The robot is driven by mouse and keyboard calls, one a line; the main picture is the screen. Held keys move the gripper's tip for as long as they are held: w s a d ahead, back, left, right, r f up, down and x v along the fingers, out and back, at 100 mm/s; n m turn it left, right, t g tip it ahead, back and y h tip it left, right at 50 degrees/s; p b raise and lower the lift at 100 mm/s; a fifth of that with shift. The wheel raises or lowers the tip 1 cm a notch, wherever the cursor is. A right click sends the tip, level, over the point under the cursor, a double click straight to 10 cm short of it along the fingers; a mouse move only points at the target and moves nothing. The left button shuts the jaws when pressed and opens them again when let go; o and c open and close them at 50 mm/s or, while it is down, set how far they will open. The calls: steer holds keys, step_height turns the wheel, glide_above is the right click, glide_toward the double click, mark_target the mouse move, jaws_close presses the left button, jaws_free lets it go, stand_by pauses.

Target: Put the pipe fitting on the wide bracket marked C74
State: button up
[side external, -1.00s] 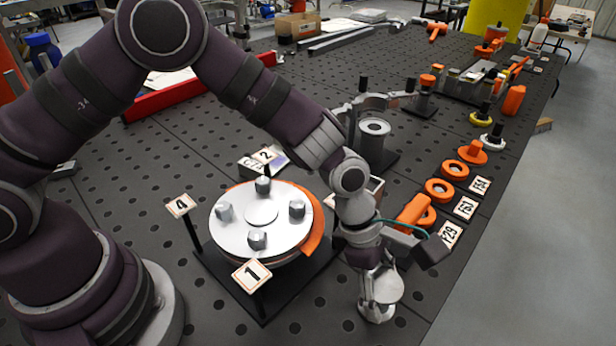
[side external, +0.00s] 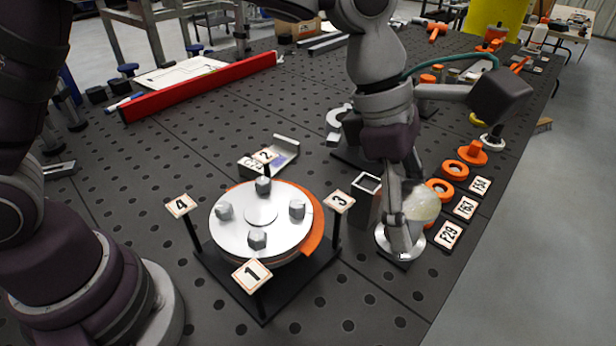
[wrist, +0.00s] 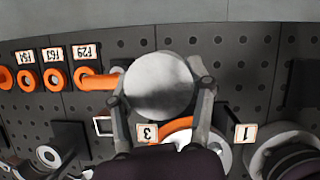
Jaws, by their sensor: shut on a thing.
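My gripper (side external: 404,226) is shut on a pale grey round piece, which I take to be the pipe fitting (side external: 423,206). Its silver round flange (side external: 382,243) shows low around the fingers. In the wrist view, my gripper (wrist: 160,88) has a finger on each side of the fitting's round face (wrist: 157,85). I cannot tell whether it touches the table. A wide metal bracket (side external: 286,147) lies behind the round plate fixture, left of my gripper. Its label starts with C; the number 2 sign hides the rest.
The round bolted plate fixture (side external: 262,214) with numbered signs on posts stands left of my gripper. An open square tube (side external: 366,196) stands close by on the left. Orange rings (side external: 455,171) and label cards (side external: 465,208) line the right edge. The perforated table's front right is clear.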

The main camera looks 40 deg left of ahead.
steer(key=w+a+r+n+t+y, duration=0.1)
steer(key=w+a+n, duration=0.2)
steer(key=w+a, duration=0.4)
steer(key=w+a+n+t, duration=0.1)
steer(key=w+a+n, duration=0.3)
steer(key=a, duration=0.5)
steer(key=a+n+t+y, duration=0.15)
steer(key=a+n, duration=0.45)
steer(key=a, duration=1.3)
steer(key=shift+y, duration=0.45)
steer(key=f, duration=1.4)
steer(key=shift+w+d+f, duration=0.2)
steer(key=shift+w+f, duration=0.1)
steer(key=shift+w, duration=0.05)
steer(key=shift+f, duration=0.2)
steer(key=o, duration=1.2)
steer(key=shift+f, duration=0.1)
steer(key=shift+o, duration=0.2)
